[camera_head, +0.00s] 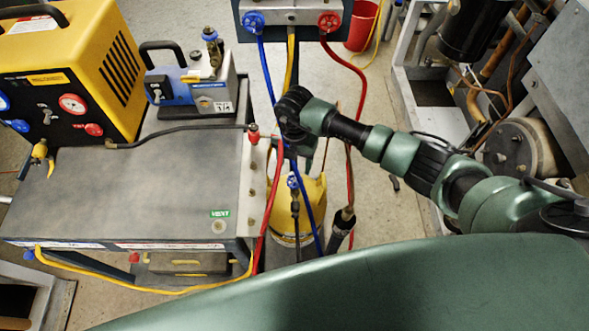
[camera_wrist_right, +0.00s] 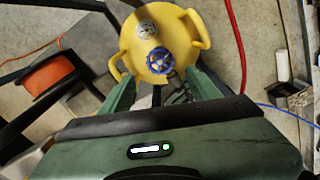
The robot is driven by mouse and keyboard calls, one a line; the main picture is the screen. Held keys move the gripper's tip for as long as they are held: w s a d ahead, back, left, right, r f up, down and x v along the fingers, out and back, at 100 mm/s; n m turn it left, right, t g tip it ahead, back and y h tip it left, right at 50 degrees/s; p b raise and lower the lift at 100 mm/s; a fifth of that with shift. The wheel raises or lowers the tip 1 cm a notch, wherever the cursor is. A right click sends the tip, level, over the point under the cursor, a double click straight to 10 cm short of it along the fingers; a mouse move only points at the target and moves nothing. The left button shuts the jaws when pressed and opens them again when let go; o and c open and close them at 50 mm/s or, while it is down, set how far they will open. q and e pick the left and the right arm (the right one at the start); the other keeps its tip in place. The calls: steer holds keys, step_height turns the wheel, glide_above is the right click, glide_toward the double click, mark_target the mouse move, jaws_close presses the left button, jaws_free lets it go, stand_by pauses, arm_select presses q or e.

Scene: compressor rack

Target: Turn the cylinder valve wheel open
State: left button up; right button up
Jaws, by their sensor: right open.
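The yellow cylinder (camera_head: 313,200) stands on the floor beside the grey cart, partly hidden by hoses in the head view. Its blue valve wheel (camera_head: 293,181) shows just below my right gripper (camera_head: 291,150). In the right wrist view the blue valve wheel (camera_wrist_right: 160,61) sits on top of the yellow cylinder (camera_wrist_right: 182,31), inside its handled collar. My right gripper (camera_wrist_right: 158,78) is open, with one green finger on each side of the wheel's lower edge. The fingers look apart from the wheel, and nothing is between them in grip. My left gripper is out of view.
The cart (camera_head: 150,190) carries a yellow recovery machine (camera_head: 70,60) and a blue pump (camera_head: 185,85). A blue hose (camera_head: 268,75) and a red hose (camera_head: 358,80) hang from the manifold (camera_head: 291,18) close to my right arm. An orange reel (camera_wrist_right: 50,76) lies left in the wrist view.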

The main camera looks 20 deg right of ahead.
mark_target(295, 181)
step_height(295, 181, down, 9)
steer(key=b, duration=0.7)
steer(key=shift+a+f+b, duration=0.1)
steer(key=shift+f+b, duration=0.1)
steer(key=shift+b, duration=0.15)
steer(key=m, duration=0.1)
steer(key=m+p, duration=0.1)
steer(key=shift+s+r+m, duration=0.1)
steer(key=shift+r+m, duration=0.2)
steer(key=shift+r, duration=0.05)
steer(key=shift+m, duration=0.8)
steer(key=m+p, duration=0.2)
steer(key=m, duration=0.1)
steer(key=shift+r+m, duration=0.25)
steer(key=shift+m, duration=0.05)
steer(key=m+p, duration=0.2)
steer(key=m, duration=0.2)
steer(key=shift+f, duration=0.15)
steer(key=shift+f+m+p, duration=0.15)
steer(key=shift+m+p, duration=0.3)
steer(key=shift+m, duration=0.55)
